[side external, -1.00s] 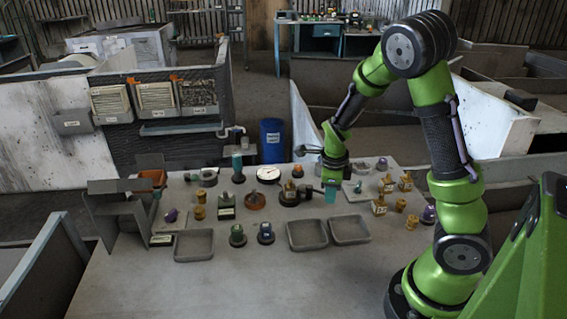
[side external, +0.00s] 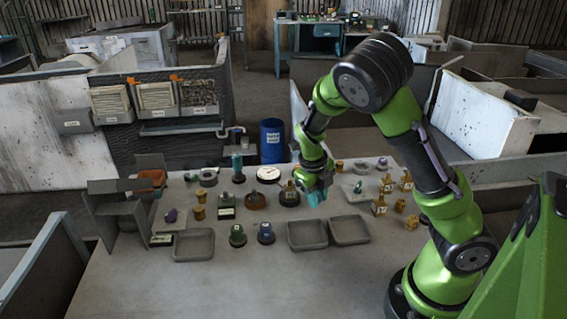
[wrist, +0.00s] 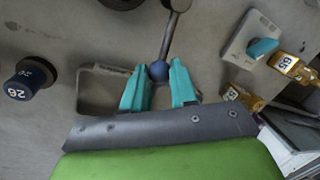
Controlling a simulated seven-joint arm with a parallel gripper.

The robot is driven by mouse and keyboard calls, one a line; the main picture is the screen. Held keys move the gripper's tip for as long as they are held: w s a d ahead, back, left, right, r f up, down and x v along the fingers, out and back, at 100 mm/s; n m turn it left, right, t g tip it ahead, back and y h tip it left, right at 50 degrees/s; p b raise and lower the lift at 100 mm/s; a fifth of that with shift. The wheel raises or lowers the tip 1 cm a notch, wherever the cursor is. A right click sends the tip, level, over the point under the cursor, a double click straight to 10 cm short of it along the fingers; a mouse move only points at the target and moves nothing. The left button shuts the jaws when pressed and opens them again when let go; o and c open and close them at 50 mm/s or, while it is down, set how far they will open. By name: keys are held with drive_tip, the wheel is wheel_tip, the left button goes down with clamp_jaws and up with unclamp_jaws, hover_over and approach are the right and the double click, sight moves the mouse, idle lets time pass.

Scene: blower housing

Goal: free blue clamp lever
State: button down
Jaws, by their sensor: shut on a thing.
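The clamp lever shows in the wrist view as a metal rod with a blue ball (wrist: 159,71) at its end. My gripper (wrist: 160,82) has its teal fingers on either side of this ball, shut on it. In the side view my gripper (side external: 316,197) is low over the table, just right of a dark round base (side external: 289,199) with a brass-coloured top. The ball and rod cannot be made out in the side view.
A grey tray (side external: 308,236) lies in front of my gripper, with another tray (side external: 350,230) to its right. A blue-topped knob (side external: 265,231) stands left of the trays. A small plate with a teal lever (wrist: 262,47) and several brass-coloured blocks (side external: 379,207) are to the right.

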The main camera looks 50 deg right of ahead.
drive_tip(key=shift+w, duration=0.1)
idle(0.3)
drive_tip(key=c, duration=0.9)
unclamp_jaws()
drive_tip(key=shift+r, duration=0.1)
drive_tip(key=a+r, duration=0.3)
drive_tip(key=r, duration=1.3)
drive_tip(key=shift+w+r, duration=0.25)
drive_tip(key=shift+a, duration=0.1)
